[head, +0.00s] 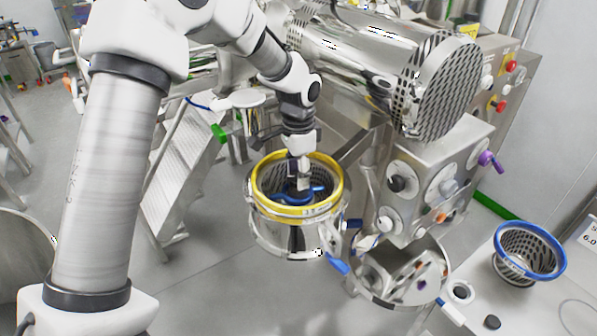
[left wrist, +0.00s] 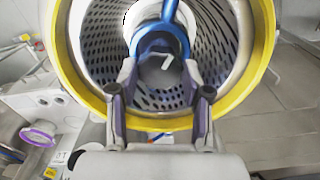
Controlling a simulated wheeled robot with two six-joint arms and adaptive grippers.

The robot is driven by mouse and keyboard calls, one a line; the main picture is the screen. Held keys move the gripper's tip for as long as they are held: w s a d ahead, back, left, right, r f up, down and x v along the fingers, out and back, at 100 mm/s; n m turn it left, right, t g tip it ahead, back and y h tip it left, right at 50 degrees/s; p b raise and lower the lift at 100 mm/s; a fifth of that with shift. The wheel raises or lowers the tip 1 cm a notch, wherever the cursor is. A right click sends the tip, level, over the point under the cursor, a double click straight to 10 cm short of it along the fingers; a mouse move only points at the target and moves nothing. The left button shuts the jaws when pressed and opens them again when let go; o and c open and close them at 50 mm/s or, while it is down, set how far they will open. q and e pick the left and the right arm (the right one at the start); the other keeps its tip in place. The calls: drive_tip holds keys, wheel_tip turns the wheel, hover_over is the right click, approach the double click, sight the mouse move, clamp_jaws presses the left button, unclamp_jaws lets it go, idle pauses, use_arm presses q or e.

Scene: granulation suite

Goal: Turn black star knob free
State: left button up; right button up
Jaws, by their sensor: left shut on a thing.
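A round steel housing (head: 290,238) with a yellow rim ring (head: 338,196) holds a perforated screen. It also shows in the left wrist view as a yellow ring (left wrist: 258,60) around perforated walls (left wrist: 215,40). Inside is a blue rotor (head: 316,190) with a blue hub and arm (left wrist: 170,12). My left gripper (head: 299,184) reaches down through the ring. Its fingers are shut at the hub on a dark grey round face with a white mark, which I take as the black star knob (left wrist: 158,78). Its star shape is not clear. My right gripper is not in view.
A blue-rimmed screen basket (head: 530,250) stands on the white table (head: 545,305) at right. A blue lever (head: 338,265) juts from the housing.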

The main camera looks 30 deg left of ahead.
use_arm(q)
drive_tip(key=n, duration=0.4)
drive_tip(key=shift+s+f+n, duration=0.15)
drive_tip(key=shift+f+n, duration=0.05)
drive_tip(key=shift+n, duration=0.1)
drive_tip(key=n, duration=0.4)
drive_tip(key=shift+n, duration=0.3)
drive_tip(key=n, duration=0.9)
drive_tip(key=shift+n, duration=0.3)
drive_tip(key=o, duration=1.2)
drive_tip(key=shift+r, duration=0.1)
drive_tip(key=shift+c, duration=0.2)
drive_tip(key=shift+r, duration=0.1)
